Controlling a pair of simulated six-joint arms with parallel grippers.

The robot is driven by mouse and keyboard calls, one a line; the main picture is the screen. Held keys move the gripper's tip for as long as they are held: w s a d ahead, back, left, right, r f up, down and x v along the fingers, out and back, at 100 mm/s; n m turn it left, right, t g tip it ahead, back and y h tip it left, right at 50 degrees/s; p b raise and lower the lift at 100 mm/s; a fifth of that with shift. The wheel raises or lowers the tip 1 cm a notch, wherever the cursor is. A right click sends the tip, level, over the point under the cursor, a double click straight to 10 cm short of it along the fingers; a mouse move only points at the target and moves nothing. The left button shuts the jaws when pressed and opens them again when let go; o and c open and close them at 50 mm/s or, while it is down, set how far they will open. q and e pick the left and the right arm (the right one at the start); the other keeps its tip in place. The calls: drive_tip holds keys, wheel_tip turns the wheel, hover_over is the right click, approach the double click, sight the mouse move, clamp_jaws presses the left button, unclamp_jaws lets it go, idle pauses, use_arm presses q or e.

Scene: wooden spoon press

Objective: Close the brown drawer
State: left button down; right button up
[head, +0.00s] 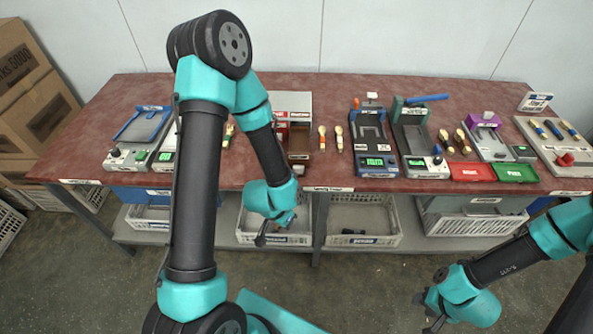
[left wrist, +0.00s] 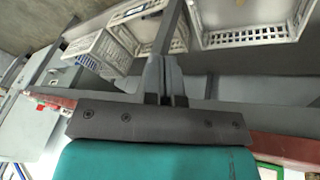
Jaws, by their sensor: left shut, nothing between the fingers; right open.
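The brown drawer (head: 299,144) sticks out from the small grey cabinet (head: 293,101) with red fronts, near the middle of the table. It is pulled open toward the table's front edge, and its inside shows from above. My left gripper (head: 261,240) hangs in front of the table, below the tabletop edge, apart from the drawer. Its fingers are together with nothing between them, as the left wrist view (left wrist: 165,75) also shows. The drawer cannot be made out in that view. My right gripper (head: 428,316) is open and empty at the lower right, over the floor.
The red tabletop (head: 330,178) holds several press devices, wooden spoons, and a red tray (head: 471,172) beside a green tray (head: 515,173). Crates (head: 362,240) stand on the shelf below. My left arm crosses over the table's left part. Cardboard boxes (head: 35,110) stand at far left.

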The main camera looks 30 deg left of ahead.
use_arm(q)
drive_tip(key=w+a+r+m+t, duration=0.1)
drive_tip(key=r+m, duration=0.3)
drive_tip(key=r, duration=0.4)
drive_tip(key=w+a+r+m+t+y, duration=0.1)
drive_tip(key=w+r+m+t, duration=0.1)
drive_tip(key=r+m, duration=0.3)
wheel_tip(320, 180, up, 3)
drive_tip(key=shift+a+r+t, duration=0.2)
drive_tip(key=shift+a+t, duration=0.15)
drive_tip(key=shift+t, duration=0.35)
drive_tip(key=shift+w+f, duration=0.1)
drive_tip(key=shift+w, duration=0.05)
approach(301, 175)
wheel_tip(301, 175, down, 4)
drive_tip(key=d, duration=0.3)
drive_tip(key=shift+w+a+f, duration=0.1)
drive_tip(key=shift+w+a, duration=0.25)
drive_tip(key=shift+w, duration=0.25)
drive_tip(key=shift+w+a+f, duration=0.1)
drive_tip(key=shift+w+a, duration=0.3)
drive_tip(key=shift+w, duration=0.15)
drive_tip(key=shift+w+a, duration=0.2)
drive_tip(key=shift+w, duration=0.3)
